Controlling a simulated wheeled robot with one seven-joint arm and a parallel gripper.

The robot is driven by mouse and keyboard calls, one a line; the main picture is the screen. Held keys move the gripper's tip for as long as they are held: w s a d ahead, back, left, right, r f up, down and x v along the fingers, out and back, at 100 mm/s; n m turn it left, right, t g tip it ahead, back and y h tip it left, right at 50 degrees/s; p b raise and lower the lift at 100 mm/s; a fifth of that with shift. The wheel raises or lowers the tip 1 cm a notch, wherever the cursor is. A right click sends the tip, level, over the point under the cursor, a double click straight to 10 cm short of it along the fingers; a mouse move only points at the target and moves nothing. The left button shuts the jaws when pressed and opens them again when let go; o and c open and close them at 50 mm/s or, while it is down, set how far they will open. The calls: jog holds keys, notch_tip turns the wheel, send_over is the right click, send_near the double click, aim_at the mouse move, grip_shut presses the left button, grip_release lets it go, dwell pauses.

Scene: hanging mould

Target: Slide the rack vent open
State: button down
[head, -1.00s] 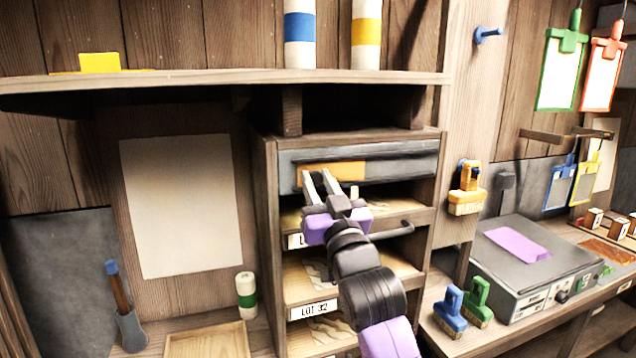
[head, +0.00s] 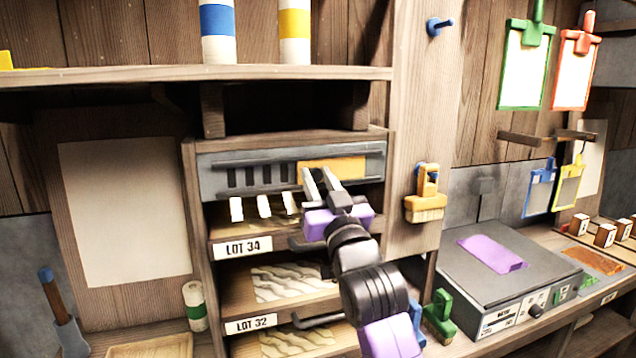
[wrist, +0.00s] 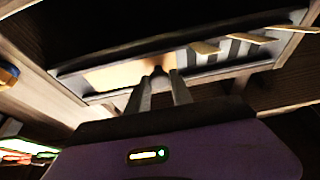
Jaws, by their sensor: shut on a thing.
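The rack vent is a grey panel (head: 213,180) across the top of the wooden rack. Its orange slider plate (head: 345,165) sits at the right part of the panel, and several dark slots show uncovered to its left. My gripper (head: 319,176) is at the slider, its fingers shut on a small dark knob. In the wrist view the fingers (wrist: 160,88) hold this knob (wrist: 157,71) against the orange plate (wrist: 112,78), with open slots (wrist: 228,50) beside it. The fingers hide part of the knob.
Below the vent are rack shelves labelled LOT 34 (head: 242,247) and LOT 32 (head: 250,325). A yellow brush (head: 426,205) hangs on the post to the right. A wooden shelf (head: 120,75) with banded cylinders runs above.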

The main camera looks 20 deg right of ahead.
jog(key=shift+d, duration=0.25)
jog(key=c, duration=1.2)
grip_release()
jog(key=shift+d, duration=0.2)
jog(key=shift+o, duration=0.2)
jog(key=shift+a, duration=0.15)
jog(key=shift+s+f, duration=0.1)
jog(key=shift+s, duration=0.1)
jog(key=b+v, duration=0.2)
jog(key=v, duration=0.5)
jog(key=shift+s, duration=0.2)
